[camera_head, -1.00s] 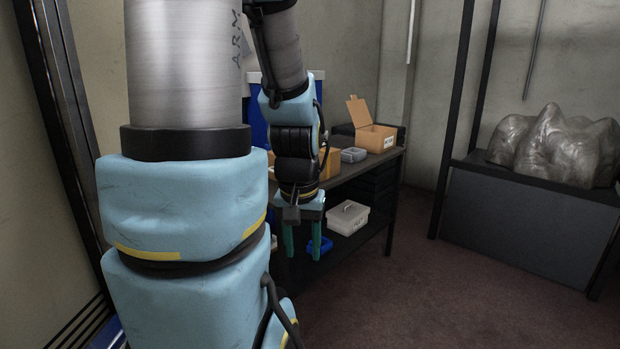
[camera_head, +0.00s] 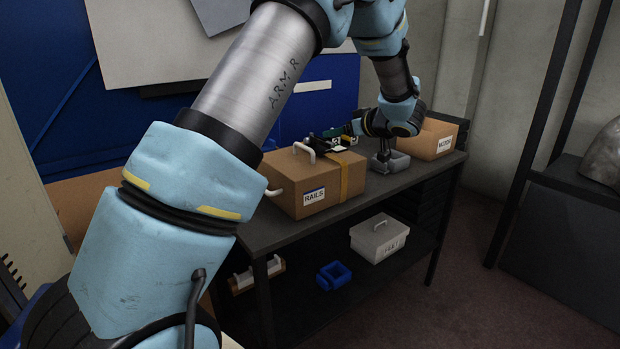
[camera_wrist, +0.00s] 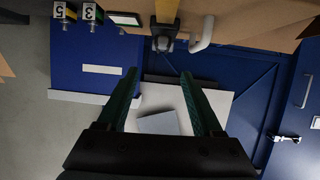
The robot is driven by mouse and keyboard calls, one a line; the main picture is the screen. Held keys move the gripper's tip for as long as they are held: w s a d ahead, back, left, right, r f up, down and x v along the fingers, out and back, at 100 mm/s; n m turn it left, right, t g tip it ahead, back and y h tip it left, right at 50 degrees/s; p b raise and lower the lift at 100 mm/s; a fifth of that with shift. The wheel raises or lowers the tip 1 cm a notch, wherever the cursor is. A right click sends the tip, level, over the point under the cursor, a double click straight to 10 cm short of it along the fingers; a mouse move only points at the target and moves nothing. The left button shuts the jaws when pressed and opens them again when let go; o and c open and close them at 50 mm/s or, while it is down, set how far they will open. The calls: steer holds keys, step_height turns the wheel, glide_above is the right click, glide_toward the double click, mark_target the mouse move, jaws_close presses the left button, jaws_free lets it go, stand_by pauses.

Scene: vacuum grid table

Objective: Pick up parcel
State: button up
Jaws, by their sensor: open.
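A brown box labelled "RAILS" (camera_head: 309,198) stands on the dark workbench, with a yellow strap (camera_head: 352,178) and a pale handle (camera_head: 304,152) on top. I take this box for the parcel. My gripper (camera_head: 340,133) is just above and behind its right part in the head view, its green fingers roughly level. In the wrist view my gripper (camera_wrist: 158,74) is open, with nothing between the fingers. The box (camera_wrist: 265,18) fills the upper edge there, with its strap (camera_wrist: 167,13), a dark buckle (camera_wrist: 163,42) and a handle (camera_wrist: 203,35) beyond the fingertips.
An open box (camera_head: 433,139) and a grey tray (camera_head: 389,162) stand right of the parcel on the workbench (camera_head: 300,232). A lidded grey box (camera_head: 380,239) and a blue bin (camera_head: 333,275) are on the lower shelf. Blue panels (camera_head: 330,95) rise behind.

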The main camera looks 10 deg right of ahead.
mark_target(321, 139)
steer(key=shift+s+d+f+y, duration=0.1)
steer(key=shift+d+f+y, duration=0.15)
steer(key=shift+y, duration=0.15)
steer(key=shift+a+f, duration=0.1)
steer(key=shift+a, duration=0.05)
steer(key=shift+g, duration=0.3)
steer(key=p+x, duration=0.1)
steer(key=x, duration=0.4)
steer(key=p+x, duration=0.1)
steer(key=x, duration=0.4)
steer(key=shift+f+p, duration=0.15)
steer(key=shift+p, duration=0.15)
steer(key=shift+c, duration=0.4)
jaws_close()
